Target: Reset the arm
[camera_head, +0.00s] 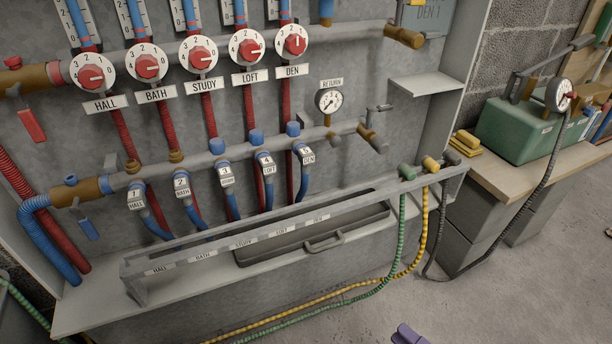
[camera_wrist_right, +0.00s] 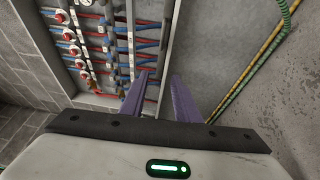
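My right gripper (camera_head: 408,335) shows only as a small purple tip at the bottom edge of the head view, low in front of the manifold cabinet and over the floor. In the right wrist view its two purple fingers (camera_wrist_right: 160,78) stand apart with nothing between them, so it is open and empty. The manifold panel with its red dials shows beyond the fingers, at a distance. My left gripper is in neither view.
A grey rail (camera_head: 290,227) with name labels runs along the cabinet's front shelf. Green and yellow hoses (camera_head: 425,230) hang from its right end to the floor. A wooden bench (camera_head: 510,170) with a green pump box (camera_head: 520,130) stands right. The floor at lower right is clear.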

